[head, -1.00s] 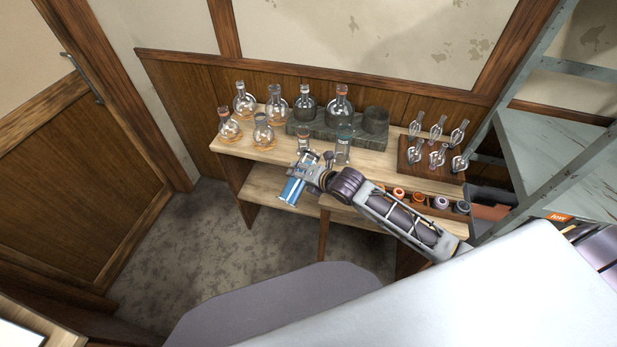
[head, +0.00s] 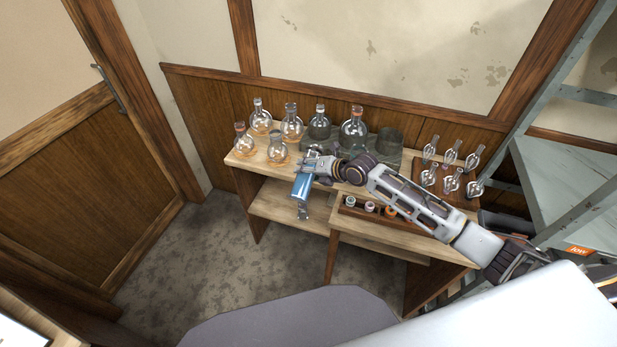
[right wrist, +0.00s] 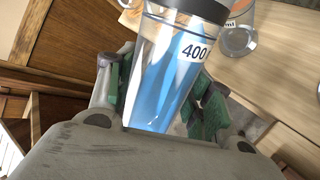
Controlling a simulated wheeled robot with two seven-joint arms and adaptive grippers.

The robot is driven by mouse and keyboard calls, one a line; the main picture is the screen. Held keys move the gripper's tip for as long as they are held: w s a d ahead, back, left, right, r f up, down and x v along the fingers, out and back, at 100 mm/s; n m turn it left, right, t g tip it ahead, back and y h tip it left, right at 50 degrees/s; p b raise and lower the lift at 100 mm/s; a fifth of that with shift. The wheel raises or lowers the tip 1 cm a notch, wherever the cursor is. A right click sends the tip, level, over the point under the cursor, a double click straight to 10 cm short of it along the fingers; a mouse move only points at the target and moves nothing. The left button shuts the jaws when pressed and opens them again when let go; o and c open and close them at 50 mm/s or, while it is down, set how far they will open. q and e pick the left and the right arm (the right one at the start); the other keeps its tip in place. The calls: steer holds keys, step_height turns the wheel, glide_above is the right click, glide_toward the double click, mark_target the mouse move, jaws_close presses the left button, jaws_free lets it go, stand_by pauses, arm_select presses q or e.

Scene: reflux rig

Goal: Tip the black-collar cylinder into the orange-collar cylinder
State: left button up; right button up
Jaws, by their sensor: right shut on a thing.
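My right gripper (head: 316,166) is shut on a clear cylinder with blue liquid (head: 302,186), held at the front left edge of the bench. In the right wrist view this black-collar cylinder (right wrist: 165,75) sits between the green finger pads. Its black collar (right wrist: 200,8) is at the top and a "400" mark shows. Its liquid lies slanted in the glass. Beyond it, at the upper right, a clear vessel with an orange band (right wrist: 240,38), apparently the orange-collar cylinder, stands on the wood. In the head view I cannot make it out behind my gripper. My left gripper is not in view.
Several round flasks (head: 277,148) stand at the bench's back left. A dark wooden holder (head: 462,196) with small glassware is at the right.

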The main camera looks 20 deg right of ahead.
steer(key=shift+w+d+r, duration=0.25)
steer(key=shift+w+r, duration=0.2)
steer(key=shift+w, duration=0.2)
steer(key=shift+r, duration=0.2)
steer(key=shift+r+y+p, duration=0.2)
steer(key=shift+y+p, duration=0.1)
steer(key=shift+p, duration=0.15)
steer(key=shift+r+m+g+p, duration=0.3)
steer(key=shift+g+p, duration=0.1)
steer(key=shift+g, duration=0.1)
stand_by(6.2)
